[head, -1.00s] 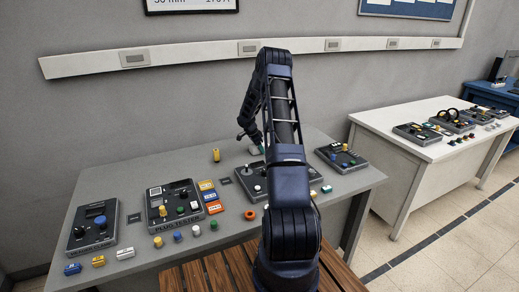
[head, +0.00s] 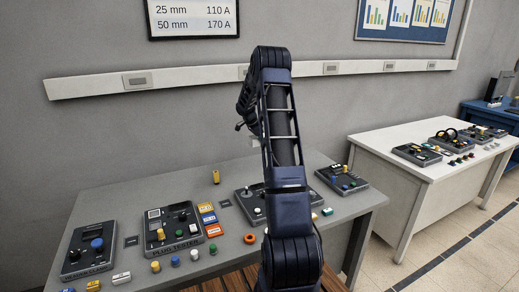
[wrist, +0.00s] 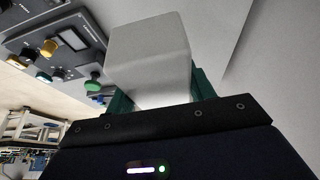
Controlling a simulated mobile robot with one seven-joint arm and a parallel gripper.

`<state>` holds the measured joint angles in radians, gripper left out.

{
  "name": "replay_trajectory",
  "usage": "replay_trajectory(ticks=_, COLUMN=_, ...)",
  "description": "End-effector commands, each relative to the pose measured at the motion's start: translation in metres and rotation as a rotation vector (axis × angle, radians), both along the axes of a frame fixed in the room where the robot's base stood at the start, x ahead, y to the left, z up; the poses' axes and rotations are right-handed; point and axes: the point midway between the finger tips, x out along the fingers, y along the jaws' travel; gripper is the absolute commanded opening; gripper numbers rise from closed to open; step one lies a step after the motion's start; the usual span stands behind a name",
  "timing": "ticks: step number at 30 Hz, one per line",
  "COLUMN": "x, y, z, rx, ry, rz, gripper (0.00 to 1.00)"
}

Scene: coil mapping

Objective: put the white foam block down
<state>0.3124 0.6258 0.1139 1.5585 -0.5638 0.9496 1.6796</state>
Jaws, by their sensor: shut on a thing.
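The white foam block (wrist: 148,52) is a pale, boxy piece that fills the top middle of the wrist view. My gripper (wrist: 160,88) is shut on it, with one green finger on each side. The block's near end is hidden by the gripper body. In the head view my arm reaches over the grey table (head: 140,208) toward the wall, and its links hide most of the gripper and block. The block appears raised above the table's back part.
A yellow cylinder (head: 216,177) stands at the back. Small coloured pieces and an orange ring (head: 250,239) lie near the front. Another panel (head: 341,179) is at the right.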

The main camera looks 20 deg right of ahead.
Motion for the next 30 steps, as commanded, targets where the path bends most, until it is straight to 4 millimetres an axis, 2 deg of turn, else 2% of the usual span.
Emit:
replay_trajectory(ticks=3, x=0.0, y=0.0, z=0.01, rx=0.0, ry=-0.002, rz=-0.001, gripper=0.33)
replay_trajectory(ticks=8, x=0.001, y=0.002, z=0.014, rx=0.0, ry=-0.001, rz=0.007, gripper=0.33)
replay_trajectory(ticks=11, x=0.004, y=0.015, z=0.014, rx=0.001, ry=0.0, rz=0.043, gripper=0.33)
replay_trajectory(ticks=13, x=0.01, y=0.032, z=0.013, rx=0.001, ry=-0.001, rz=0.098, gripper=0.33)
replay_trajectory(ticks=17, x=0.022, y=0.08, z=0.011, rx=0.001, ry=-0.001, rz=0.247, gripper=0.33)
replay_trajectory(ticks=24, x=0.037, y=0.185, z=0.01, rx=0.0, ry=-0.001, rz=0.578, gripper=0.33)
replay_trajectory(ticks=30, x=0.04, y=0.273, z=0.009, rx=0.001, ry=-0.001, rz=0.851, gripper=0.33)
